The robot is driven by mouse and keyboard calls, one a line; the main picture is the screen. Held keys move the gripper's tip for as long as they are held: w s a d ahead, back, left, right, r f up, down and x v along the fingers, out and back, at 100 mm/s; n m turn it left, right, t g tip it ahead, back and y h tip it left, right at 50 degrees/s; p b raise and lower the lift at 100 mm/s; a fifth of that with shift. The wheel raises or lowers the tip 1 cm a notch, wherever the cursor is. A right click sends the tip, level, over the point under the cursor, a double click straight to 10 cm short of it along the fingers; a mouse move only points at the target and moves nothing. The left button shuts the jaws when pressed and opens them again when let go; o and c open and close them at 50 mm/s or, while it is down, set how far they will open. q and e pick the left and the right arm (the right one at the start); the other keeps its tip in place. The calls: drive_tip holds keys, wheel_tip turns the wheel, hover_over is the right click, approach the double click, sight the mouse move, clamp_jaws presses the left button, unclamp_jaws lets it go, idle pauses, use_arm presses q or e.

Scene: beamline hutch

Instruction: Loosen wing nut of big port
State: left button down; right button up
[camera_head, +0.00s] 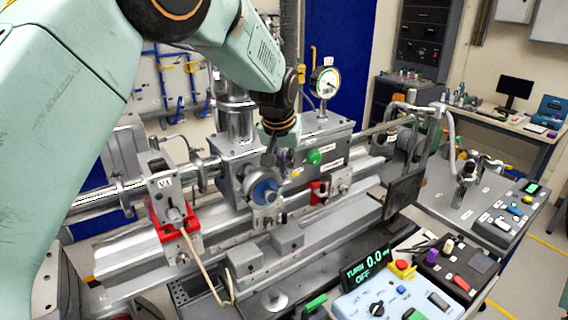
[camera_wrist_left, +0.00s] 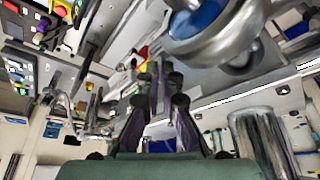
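The big port (camera_head: 265,188) is a round metal flange with a blue centre on the front of the grey chamber (camera_head: 228,150). It also shows large in the wrist view (camera_wrist_left: 212,32), upper right of the fingers. A wing nut cannot be made out clearly in either view. My left gripper (camera_head: 277,150) points down just above and beside the port's upper right rim. In the wrist view its two dark fingers with purple pads (camera_wrist_left: 160,78) stand a narrow gap apart, with no clear object held between them. My right gripper is not in view.
A pressure gauge (camera_head: 326,82) and a green knob (camera_head: 314,157) are right of my left gripper. A red-based valve marked V1 (camera_head: 166,187) is on the left. The rail (camera_head: 290,240) runs below the port. A blue control box (camera_head: 398,300) stands at the front right.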

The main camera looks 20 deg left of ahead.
use_arm(q)
drive_tip(key=shift+w+d+n+g+y, duration=0.1)
drive_tip(key=shift+n+g+y, duration=0.25)
drive_tip(key=shift+n, duration=1)
drive_tip(key=shift+d+n+g+y, duration=0.15)
drive_tip(key=shift+n+y, duration=0.45)
drive_tip(key=shift+n, duration=0.8)
drive_tip(key=shift+w+d+n+g+y, duration=0.15)
drive_tip(key=shift+n+y, duration=0.3)
drive_tip(key=shift+n, duration=0.9)
drive_tip(key=shift+s+f, duration=0.1)
drive_tip(key=c, duration=1.8)
unclamp_jaws()
drive_tip(key=shift+c, duration=0.2)
drive_tip(key=v, duration=1.2)
